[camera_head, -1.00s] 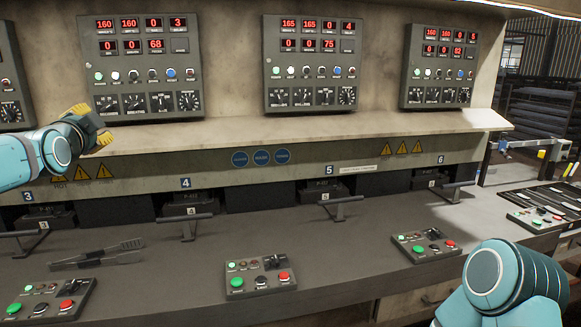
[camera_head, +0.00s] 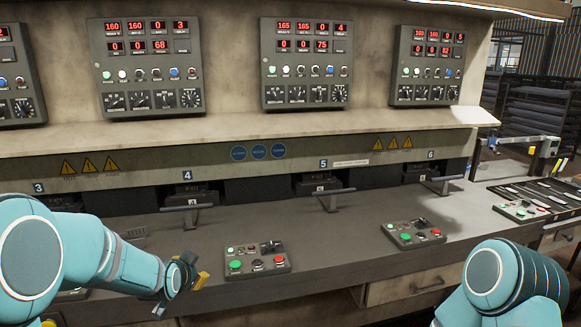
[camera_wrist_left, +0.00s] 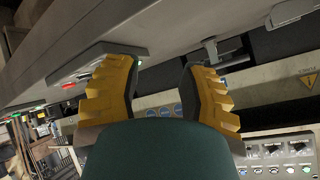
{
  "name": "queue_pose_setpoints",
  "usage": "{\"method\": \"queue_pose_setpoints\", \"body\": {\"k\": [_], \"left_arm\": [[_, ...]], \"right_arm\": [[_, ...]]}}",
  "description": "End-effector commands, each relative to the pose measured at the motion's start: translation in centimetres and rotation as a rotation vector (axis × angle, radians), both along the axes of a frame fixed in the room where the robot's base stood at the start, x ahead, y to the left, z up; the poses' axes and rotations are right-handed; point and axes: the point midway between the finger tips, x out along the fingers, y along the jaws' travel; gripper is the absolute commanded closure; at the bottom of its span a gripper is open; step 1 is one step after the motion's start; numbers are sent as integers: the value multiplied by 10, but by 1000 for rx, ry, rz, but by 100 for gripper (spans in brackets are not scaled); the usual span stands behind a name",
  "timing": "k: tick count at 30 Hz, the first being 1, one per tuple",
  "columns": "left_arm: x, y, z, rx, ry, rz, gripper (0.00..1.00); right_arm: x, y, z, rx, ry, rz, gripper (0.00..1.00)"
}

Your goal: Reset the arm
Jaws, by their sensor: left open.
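My left arm (camera_head: 95,250) comes in from the left, low in front of the bench. Its gripper (camera_head: 195,275) is at the bench's front edge, left of a button box (camera_head: 257,259). In the left wrist view the two yellow fingers (camera_wrist_left: 160,95) stand apart with nothing between them, so it is open. My right arm (camera_head: 515,285) shows at the lower right as a teal link, and its gripper is out of the frame.
The grey bench (camera_head: 330,235) carries T-handles (camera_head: 187,208) and another button box (camera_head: 414,234). Control panels (camera_head: 148,68) hang above the ledge (camera_head: 250,130). Tools lie in a tray (camera_head: 530,195) at the right.

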Motion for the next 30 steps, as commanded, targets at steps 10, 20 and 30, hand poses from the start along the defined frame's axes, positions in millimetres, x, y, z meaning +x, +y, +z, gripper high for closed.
{"method": "queue_pose_setpoints", "body": {"k": [10, 20, 30], "left_arm": [[-133, -74, -193, -364, 447, 179, 59], [-269, -140, -262, -640, 796, 388, 59], [-288, -150, -265, -681, 848, 423, 59]], "right_arm": [[0, 0, 0, 0, 0, 0, 53], [0, 0, 0, 0, 0, 0, 53], [0, 0, 0, 0, 0, 0, 53]]}}
